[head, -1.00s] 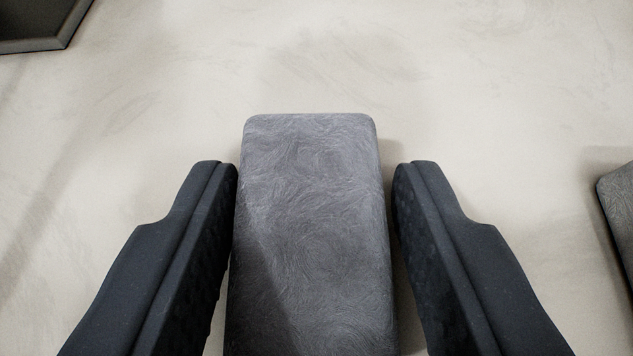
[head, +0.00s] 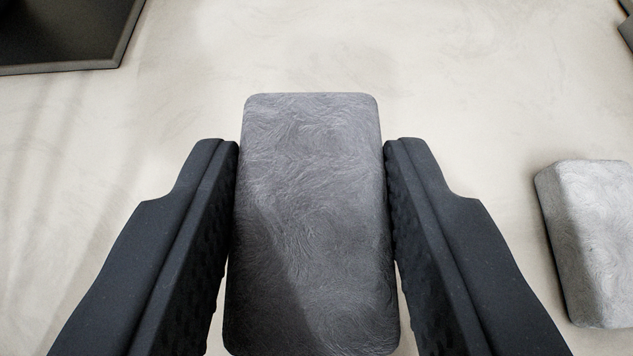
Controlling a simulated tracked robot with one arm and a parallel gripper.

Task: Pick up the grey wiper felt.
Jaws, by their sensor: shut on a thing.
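The grey wiper felt (head: 310,215) is a dark grey rounded block with a swirled fibre surface, in the middle of the head view. My gripper (head: 312,150) is shut on it, one black finger against its left side and one against its right. The felt appears raised above the pale surface. Its underside is hidden.
A second, lighter grey block (head: 595,240) of similar texture lies on the pale surface (head: 460,70) at the right. A dark tray-like thing with a rim (head: 60,68) is cut off at the top left. Another dark edge shows at the top right corner. The surface ahead is clear.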

